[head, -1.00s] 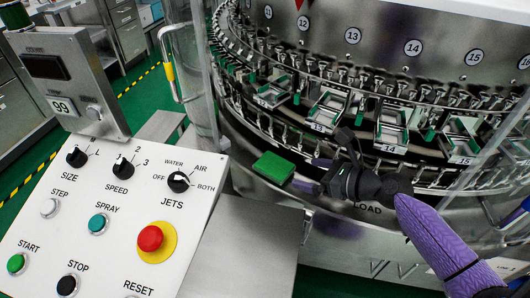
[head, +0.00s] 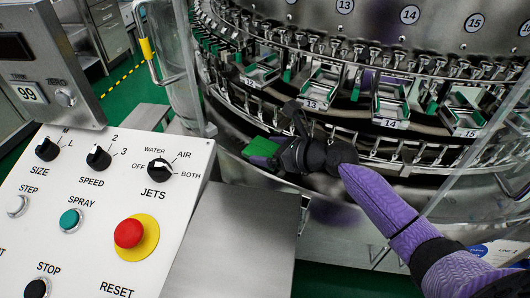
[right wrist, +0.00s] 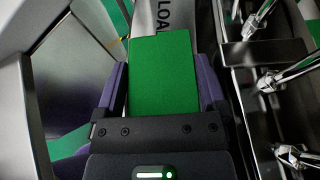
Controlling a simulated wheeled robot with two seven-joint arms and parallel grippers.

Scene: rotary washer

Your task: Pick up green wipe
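The green wipe (head: 260,147) is a flat rectangular block on the metal ledge at the washer's front, near the "LOAD" lettering seen in the right wrist view. My right gripper (head: 265,154) comes in from the right and reaches the wipe, covering part of it. In the right wrist view, the wipe (right wrist: 162,75) lies between the two purple fingers of my right gripper (right wrist: 162,82), one along each side. The fingers look spread, with narrow gaps beside the wipe; firm contact is not visible. My left gripper is not in view.
The control panel (head: 105,210) with its red stop button (head: 128,233) stands at the left front. The rotary washer's ring of numbered trays and clamps (head: 322,84) is just behind the gripper. A bare metal plate (head: 240,240) lies in front.

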